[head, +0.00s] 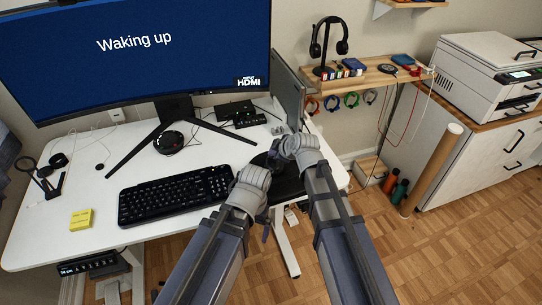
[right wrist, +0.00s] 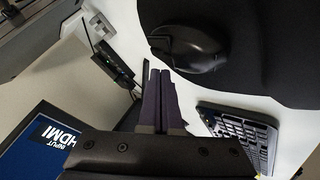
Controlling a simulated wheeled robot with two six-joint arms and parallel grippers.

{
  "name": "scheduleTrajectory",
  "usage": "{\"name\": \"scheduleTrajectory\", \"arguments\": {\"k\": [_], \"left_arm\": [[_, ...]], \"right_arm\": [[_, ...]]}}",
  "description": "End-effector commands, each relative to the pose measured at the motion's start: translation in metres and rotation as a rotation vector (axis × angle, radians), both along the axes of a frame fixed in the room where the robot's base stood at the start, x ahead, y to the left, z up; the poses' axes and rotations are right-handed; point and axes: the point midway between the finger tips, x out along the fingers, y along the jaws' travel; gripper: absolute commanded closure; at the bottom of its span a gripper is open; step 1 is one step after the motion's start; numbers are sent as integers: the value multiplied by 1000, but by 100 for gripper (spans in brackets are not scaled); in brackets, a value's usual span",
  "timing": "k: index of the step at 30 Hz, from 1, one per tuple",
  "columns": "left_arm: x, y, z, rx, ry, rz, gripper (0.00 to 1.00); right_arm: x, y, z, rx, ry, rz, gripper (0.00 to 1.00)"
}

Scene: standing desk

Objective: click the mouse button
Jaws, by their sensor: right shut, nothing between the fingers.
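The black mouse (right wrist: 187,47) rests on a dark mouse pad (right wrist: 270,60) in the right wrist view. My right gripper (right wrist: 164,76) is shut and empty, its fingertips just beside the mouse with a small gap in the picture. In the head view my right gripper (head: 274,152) is over the desk's right part, above the dark pad (head: 289,184). The mouse cannot be made out clearly there, as my arm blocks that area. My left arm's wrist is right of the keyboard, near the desk's front edge; its finger opening cannot be made out.
A black keyboard (head: 174,194) lies left of the pad on the white desk (head: 75,165). The large monitor (head: 135,60) reads "Waking up". A wooden shelf (head: 355,80) is behind at the right.

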Motion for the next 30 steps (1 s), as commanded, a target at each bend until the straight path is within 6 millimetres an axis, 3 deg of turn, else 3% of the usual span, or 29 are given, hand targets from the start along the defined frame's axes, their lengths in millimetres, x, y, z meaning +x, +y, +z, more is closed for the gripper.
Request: {"name": "scheduleTrajectory", "arguments": {"k": [11, 30], "left_arm": [[0, 0, 3, 0, 0, 0, 0], [0, 0, 53, 0, 0, 0, 0]], "right_arm": [[1, 0, 3, 1, -2, -1, 100], [1, 0, 53, 1, -2, -1, 100]]}}
